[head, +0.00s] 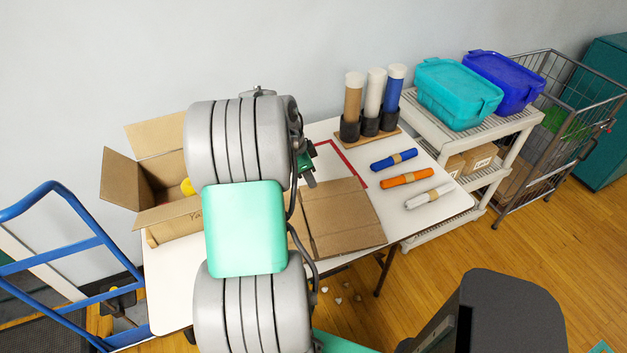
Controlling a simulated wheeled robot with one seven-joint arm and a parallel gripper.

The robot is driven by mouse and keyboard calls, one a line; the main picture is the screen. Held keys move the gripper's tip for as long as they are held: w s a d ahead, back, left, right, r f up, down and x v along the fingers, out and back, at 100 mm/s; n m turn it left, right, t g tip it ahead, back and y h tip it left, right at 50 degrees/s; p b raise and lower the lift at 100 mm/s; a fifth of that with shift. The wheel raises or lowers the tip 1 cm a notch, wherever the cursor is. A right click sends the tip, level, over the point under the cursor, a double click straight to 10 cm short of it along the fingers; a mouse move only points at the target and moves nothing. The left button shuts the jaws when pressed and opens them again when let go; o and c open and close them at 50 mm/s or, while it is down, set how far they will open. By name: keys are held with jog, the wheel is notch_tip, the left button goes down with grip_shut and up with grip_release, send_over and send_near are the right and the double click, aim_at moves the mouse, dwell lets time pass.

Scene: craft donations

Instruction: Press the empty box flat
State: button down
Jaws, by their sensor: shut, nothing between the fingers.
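A brown cardboard piece (340,217) lies on the white table, right of my arm. It looks low and flat from here, with a fold line near its left side; my arm hides its left part. My gripper (310,172) shows only in part beyond the arm, over the table near the cardboard's far left corner. It is shut and holds nothing. I cannot tell whether it touches the cardboard. An open cardboard box (165,222) with its flaps spread stands at the table's left end. Something yellow (188,186) shows inside it.
Rolled blue (394,159), orange (406,177) and white (430,195) bundles lie on the table's right side. Upright rolls (375,95) stand behind them. A shelf cart (490,140) with lidded bins is at right, a blue hand truck (75,250) at left. A red line (345,160) marks the tabletop.

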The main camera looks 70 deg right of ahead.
jog(key=shift+w+a+r+p, duration=0.2)
jog(key=shift+w+a+r, duration=0.05)
jog(key=shift+r, duration=0.25)
jog(key=shift+w+a+r+p, duration=0.2)
jog(key=shift+w+r+p, duration=0.1)
jog(key=shift+r, duration=0.2)
jog(key=shift+w+a+r+p, duration=0.15)
jog(key=shift+w+a+r, duration=0.1)
jog(key=shift+r, duration=0.25)
notch_tip(320, 180, up, 8)
jog(key=p, duration=0.5)
